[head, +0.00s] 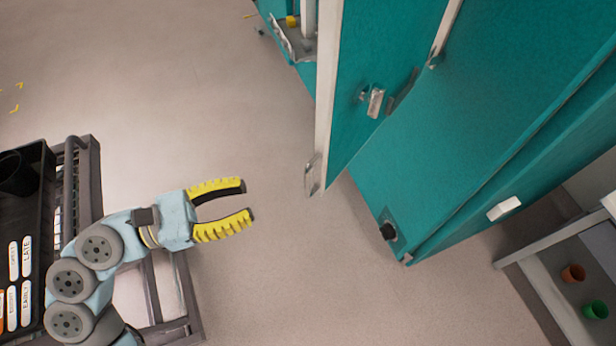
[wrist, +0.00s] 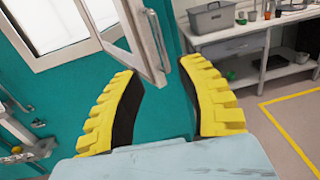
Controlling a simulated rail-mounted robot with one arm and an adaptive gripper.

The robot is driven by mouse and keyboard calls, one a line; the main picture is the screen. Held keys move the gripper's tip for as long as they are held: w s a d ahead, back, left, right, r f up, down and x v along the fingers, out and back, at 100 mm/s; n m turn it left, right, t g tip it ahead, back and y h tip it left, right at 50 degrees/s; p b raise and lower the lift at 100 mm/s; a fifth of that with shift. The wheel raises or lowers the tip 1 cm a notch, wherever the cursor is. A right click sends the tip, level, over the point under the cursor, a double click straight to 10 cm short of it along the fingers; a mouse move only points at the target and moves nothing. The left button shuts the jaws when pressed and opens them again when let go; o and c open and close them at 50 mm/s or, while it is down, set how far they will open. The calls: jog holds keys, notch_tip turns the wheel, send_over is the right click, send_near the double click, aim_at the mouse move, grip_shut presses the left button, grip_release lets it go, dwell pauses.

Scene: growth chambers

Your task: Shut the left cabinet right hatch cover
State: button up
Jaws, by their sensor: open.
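The teal cabinet (head: 445,130) stands at the right in the head view. A white-framed hatch cover (wrist: 122,28) swings out from it in the wrist view, standing open at an angle with a long bar handle (wrist: 155,40). In the head view its pale edge (head: 325,90) shows, with a handle (head: 311,175) near the low end. My gripper (head: 248,200) is open and empty, left of that handle and apart from it in the picture. In the wrist view the handle appears between and beyond the fingers of my gripper (wrist: 163,75). The hinge side of the cover is unclear.
A dark cart with labelled bins (head: 25,240) is at the left. A shelf with small pots (head: 545,275) stands at the lower right. A bench with a grey bin (wrist: 211,17) is at the back right. Floor around my gripper is clear.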

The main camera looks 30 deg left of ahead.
aim_at(307, 196)
jog(key=p+x, duration=0.1)
jog(key=x, duration=1)
jog(key=shift+w+d+f, duration=0.1)
jog(key=shift+d, duration=0.05)
grip_shut()
